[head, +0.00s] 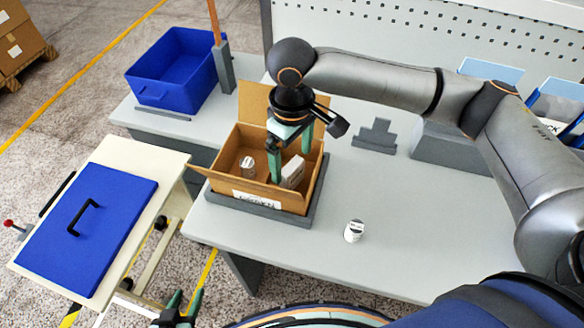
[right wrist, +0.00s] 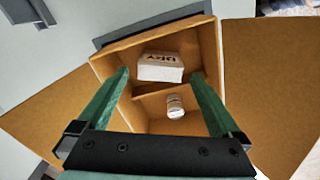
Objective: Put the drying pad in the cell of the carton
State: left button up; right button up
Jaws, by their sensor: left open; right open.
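The drying pad, a white block with dark "DRY" lettering (right wrist: 160,66), is inside the open carton (right wrist: 105,67). In the head view the pad (head: 293,172) shows in the right part of the carton (head: 222,185), looking slightly tilted. A divider (right wrist: 150,90) separates its cell from one holding a white cylinder (right wrist: 175,105). My right gripper (head: 290,163) is open, reaching down into the carton; in its wrist view the fingers (right wrist: 160,74) stand either side of the pad with gaps. I cannot tell whether the pad lies flat on the floor. My left gripper (head: 183,305) is open, low and empty.
The carton stands in a grey tray (head: 262,212) on the grey table (head: 400,235). Another white cylinder (head: 354,230) stands right of it. A blue bin (head: 165,97) is behind left, and a cart with a blue lid (head: 110,230) is at left. The carton's flaps stick outward.

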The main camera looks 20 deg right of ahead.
aim_at(292, 166)
notch_tip(292, 166, up, 6)
jog(key=shift+r, duration=0.1)
dwell(1.3)
